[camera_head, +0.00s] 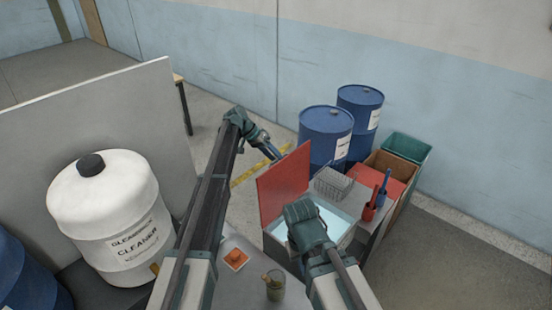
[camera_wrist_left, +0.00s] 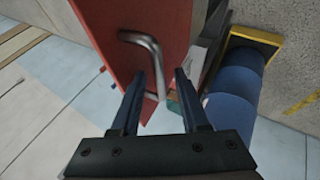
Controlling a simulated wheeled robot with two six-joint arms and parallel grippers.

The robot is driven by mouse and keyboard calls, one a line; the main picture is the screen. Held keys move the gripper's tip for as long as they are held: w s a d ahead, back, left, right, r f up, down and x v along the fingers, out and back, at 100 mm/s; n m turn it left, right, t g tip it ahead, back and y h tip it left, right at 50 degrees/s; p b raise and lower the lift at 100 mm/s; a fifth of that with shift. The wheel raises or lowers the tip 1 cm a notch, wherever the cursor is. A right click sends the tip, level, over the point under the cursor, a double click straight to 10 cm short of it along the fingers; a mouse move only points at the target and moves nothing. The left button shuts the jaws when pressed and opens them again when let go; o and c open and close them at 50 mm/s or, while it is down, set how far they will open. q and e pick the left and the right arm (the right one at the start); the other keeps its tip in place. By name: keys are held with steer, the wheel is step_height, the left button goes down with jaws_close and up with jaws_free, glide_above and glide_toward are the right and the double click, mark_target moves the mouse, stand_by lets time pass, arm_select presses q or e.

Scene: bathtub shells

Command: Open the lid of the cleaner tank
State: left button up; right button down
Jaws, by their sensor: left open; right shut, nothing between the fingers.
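The red lid (camera_head: 284,184) of the tank stands raised, roughly upright, at the tank's left side. The tank (camera_head: 338,233) is open at the top and shows pale blue liquid. My left gripper (camera_head: 273,153) is behind the lid's upper edge in the head view. In the left wrist view my left gripper (camera_wrist_left: 158,73) is open, facing the red lid (camera_wrist_left: 110,35). The lid's bent metal handle (camera_wrist_left: 143,45) reaches down between the fingers in the picture; contact cannot be told. My right gripper (camera_head: 305,222) is over the tank, shut and empty, its fingertips hidden.
Blue drums (camera_head: 325,134) stand behind. A white cleaner jug (camera_head: 112,215) is at left. A glass jar (camera_head: 274,287) and an orange item (camera_head: 236,257) sit in front.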

arm_select(q)
steer(key=p+v, duration=1)
steer(key=v, duration=0.3)
steer(key=shift+a+r, duration=0.2)
steer(key=shift+r, duration=0.05)
